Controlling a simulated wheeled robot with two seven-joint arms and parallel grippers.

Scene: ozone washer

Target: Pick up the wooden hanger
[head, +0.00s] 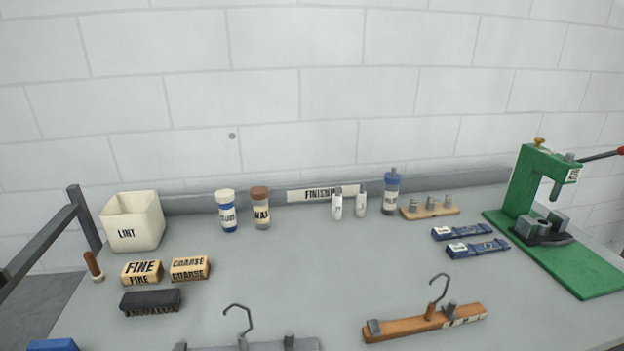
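The wooden hanger (410,325) lies near the front of the grey table, right of centre. It is an orange-brown bar with a metal hook standing up from its middle, grey clips near its ends and a pale label on its right part. A grey hanger (262,346) with a similar upright hook lies to its left and is cut off by the bottom edge. Neither of my grippers is in view.
A green press (565,262) stands at the right. A white LINT bin (133,222), FINE block (142,272), COARSE block (190,268) and black brush (151,302) are at the left. Bottles line the back. Blue packets (478,248) lie behind the wooden hanger. The table's middle is clear.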

